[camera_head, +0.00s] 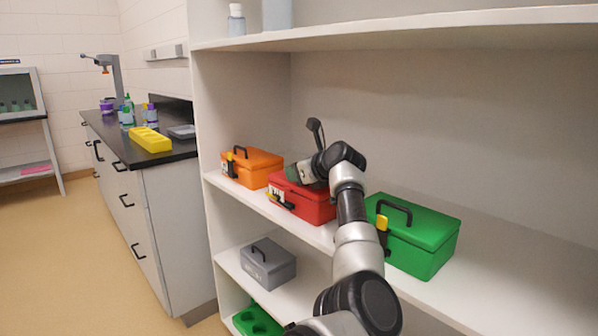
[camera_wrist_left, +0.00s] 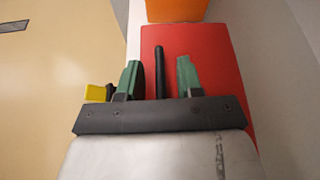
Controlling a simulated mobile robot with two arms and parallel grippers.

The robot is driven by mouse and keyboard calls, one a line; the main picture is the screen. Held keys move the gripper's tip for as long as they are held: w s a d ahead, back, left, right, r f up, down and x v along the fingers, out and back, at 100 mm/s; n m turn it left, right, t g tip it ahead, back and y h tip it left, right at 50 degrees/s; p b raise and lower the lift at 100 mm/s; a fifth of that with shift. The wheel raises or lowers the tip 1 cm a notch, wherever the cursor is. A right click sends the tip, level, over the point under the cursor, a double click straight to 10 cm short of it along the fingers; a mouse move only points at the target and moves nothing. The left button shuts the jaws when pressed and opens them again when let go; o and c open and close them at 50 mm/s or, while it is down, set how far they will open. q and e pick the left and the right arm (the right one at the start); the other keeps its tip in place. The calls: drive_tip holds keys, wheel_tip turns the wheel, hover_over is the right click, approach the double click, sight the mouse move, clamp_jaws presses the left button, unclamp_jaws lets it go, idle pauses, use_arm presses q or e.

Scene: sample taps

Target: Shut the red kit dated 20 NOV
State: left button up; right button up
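The red kit (camera_head: 312,207) sits on the middle shelf between an orange kit and a green kit. A white label shows on its front, but its date is too small to read. Its lid looks down, lying flat in the left wrist view (camera_wrist_left: 205,60). Its black and yellow latch (camera_head: 281,201) sticks outward from the front; the yellow tip also shows in the left wrist view. My left gripper (camera_head: 300,172) is over the lid, its green-padded fingers apart. A black bar, apparently the kit's handle (camera_wrist_left: 160,72), lies between them. My right gripper is not in view.
The orange kit (camera_head: 257,168) stands to the left and the green kit (camera_head: 425,240) to the right, partly behind my arm. A grey box (camera_head: 268,266) is on the shelf below. The upper shelf (camera_head: 430,30) overhangs. A bench (camera_head: 160,165) stands further left.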

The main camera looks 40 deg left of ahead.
use_arm(q)
drive_tip(key=v, duration=1)
drive_tip(key=shift+d+r, duration=0.2)
drive_tip(key=shift+d, duration=0.15)
drive_tip(key=shift+s, duration=0.1)
